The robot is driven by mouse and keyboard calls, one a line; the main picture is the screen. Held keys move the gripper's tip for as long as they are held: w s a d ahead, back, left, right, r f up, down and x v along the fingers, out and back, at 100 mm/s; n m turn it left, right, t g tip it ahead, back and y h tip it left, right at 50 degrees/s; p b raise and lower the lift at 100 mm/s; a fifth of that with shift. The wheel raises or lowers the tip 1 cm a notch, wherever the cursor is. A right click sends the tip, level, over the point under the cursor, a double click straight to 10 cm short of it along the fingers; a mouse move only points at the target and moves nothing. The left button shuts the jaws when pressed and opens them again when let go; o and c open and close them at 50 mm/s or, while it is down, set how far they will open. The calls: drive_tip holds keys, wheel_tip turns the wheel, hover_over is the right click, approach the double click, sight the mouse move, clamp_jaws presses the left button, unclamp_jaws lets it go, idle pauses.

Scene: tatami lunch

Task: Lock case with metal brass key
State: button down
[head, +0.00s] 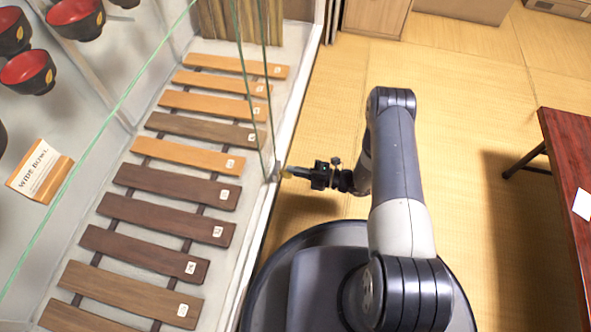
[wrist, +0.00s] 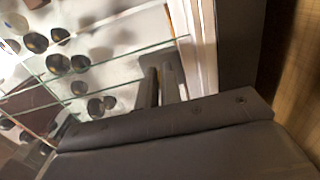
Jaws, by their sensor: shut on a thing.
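The glass-fronted display case (head: 263,215) stands on the left in the head view, with a pale frame along its right side. A small metal lock fitting (head: 273,172) sits at the edge of the glass panes. My gripper (head: 300,173) is shut on the small brass key (head: 287,172) and points left at this fitting. The key's tip is at or very near the lock; I cannot tell whether it is inside.
Wooden slats (head: 185,156) with small white tags lie inside the case, with red and black bowls (head: 28,72) at the upper left. A reddish table (head: 570,165) stands at the right. Tatami floor (head: 470,100) between is clear.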

idle(0.4)
drive_tip(key=c, duration=1.6)
unclamp_jaws()
drive_tip(key=s+d+p, duration=0.1)
drive_tip(key=d+p, duration=0.1)
drive_tip(key=d, duration=0.8)
drive_tip(key=shift+s+d+p, duration=0.25)
drive_tip(key=shift+d+p, duration=0.1)
drive_tip(key=shift+a, duration=0.1)
drive_tip(key=w+a+b, duration=0.1)
drive_tip(key=a+b, duration=0.1)
drive_tip(key=a, duration=0.8)
drive_tip(key=shift+w+a+b, duration=0.25)
drive_tip(key=shift+b, duration=0.1)
